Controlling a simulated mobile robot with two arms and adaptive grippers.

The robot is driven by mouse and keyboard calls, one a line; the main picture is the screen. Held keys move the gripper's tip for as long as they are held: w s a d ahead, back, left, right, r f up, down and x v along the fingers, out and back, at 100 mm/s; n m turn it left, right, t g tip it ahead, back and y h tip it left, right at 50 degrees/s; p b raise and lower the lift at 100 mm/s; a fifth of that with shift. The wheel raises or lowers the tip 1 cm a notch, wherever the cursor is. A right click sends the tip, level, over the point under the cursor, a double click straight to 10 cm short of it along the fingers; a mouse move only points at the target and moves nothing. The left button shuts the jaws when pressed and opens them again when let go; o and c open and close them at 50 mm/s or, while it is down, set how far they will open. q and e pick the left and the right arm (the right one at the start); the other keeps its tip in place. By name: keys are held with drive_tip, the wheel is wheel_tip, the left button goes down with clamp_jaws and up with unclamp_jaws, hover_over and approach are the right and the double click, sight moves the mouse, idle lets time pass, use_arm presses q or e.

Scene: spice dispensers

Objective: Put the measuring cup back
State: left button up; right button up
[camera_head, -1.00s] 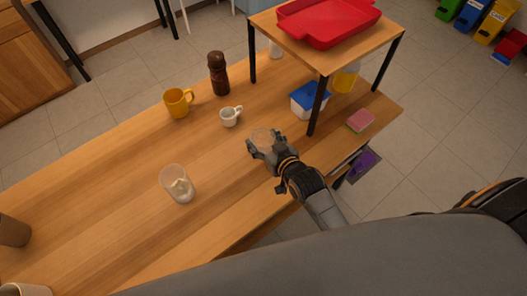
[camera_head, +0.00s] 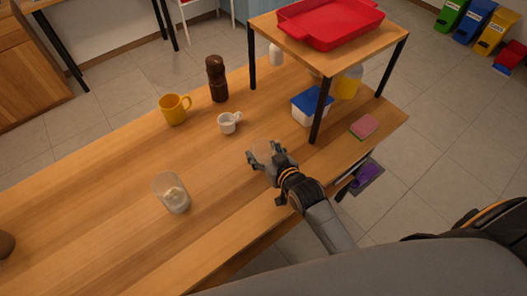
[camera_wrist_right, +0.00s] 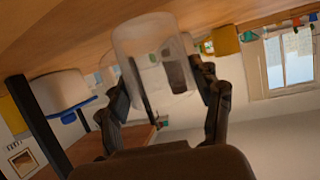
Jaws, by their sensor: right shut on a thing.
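My right gripper (camera_head: 270,158) is shut on a clear, see-through cup, just above or at the table top near its front edge. I cannot tell whether the cup touches the table. In the right wrist view, the clear cup (camera_wrist_right: 150,40) sits between the two fingers (camera_wrist_right: 165,95) and looks empty. I cannot make out measuring marks on it. Another clear cup (camera_head: 172,193) with something whitish inside stands to the left. A small white cup with a handle (camera_head: 229,123) stands behind my gripper. My left gripper is out of view.
A yellow mug (camera_head: 174,109) and a dark brown mill (camera_head: 216,79) stand at the back. A raised wooden shelf (camera_head: 332,56) holds a red tray (camera_head: 330,26). A blue-lidded container (camera_head: 311,106) and a sponge (camera_head: 364,127) are at the right. The table's left-middle (camera_head: 95,190) is clear.

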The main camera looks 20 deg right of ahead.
drive_tip(key=o, duration=1.3)
drive_tip(key=shift+r, duration=0.1)
drive_tip(key=v, duration=1.2)
drive_tip(key=shift+b, duration=0.3)
